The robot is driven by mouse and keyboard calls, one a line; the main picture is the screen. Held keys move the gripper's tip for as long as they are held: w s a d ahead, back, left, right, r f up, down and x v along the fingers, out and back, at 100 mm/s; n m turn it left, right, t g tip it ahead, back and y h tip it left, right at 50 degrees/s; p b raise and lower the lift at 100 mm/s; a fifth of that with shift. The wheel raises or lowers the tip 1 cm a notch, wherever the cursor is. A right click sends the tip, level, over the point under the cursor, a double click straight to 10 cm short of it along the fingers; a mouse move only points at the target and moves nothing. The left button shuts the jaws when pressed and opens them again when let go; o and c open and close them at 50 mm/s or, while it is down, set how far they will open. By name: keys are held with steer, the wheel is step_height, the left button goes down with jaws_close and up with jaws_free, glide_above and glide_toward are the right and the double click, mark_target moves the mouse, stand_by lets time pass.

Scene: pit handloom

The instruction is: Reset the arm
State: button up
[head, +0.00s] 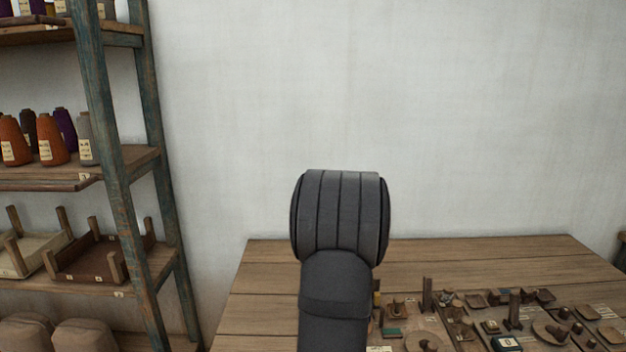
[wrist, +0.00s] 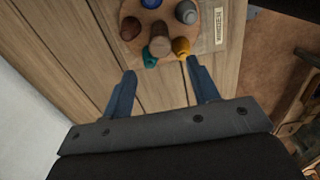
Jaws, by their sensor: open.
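My gripper (wrist: 161,68) shows in the wrist view with its two blue-grey fingers spread apart and nothing between them. The fingertips point toward a round wooden board with small coloured pieces on it, and the right fingertip appears close to a yellow piece. I cannot tell whether they touch. In the head view a dark grey link of my arm stands upright in the middle, and my gripper does not show there.
The round board (wrist: 182,14) holds several pieces, beside a label (wrist: 219,27). The wooden table (head: 455,252) has many small wooden items at its front right; its back strip is clear. A shelf rack (head: 100,120) with thread cones (head: 52,140) stands left.

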step_height(320, 180, down, 8)
stand_by(0.4)
step_height(320, 180, up, 17)
step_height(320, 180, down, 17)
steer(key=shift+f, duration=0.2)
steer(key=shift+r+m, duration=0.25)
steer(key=shift+m, duration=0.55)
steer(key=m, duration=1.2)
steer(key=shift+m, duration=0.3)
steer(key=shift+r, duration=0.4)
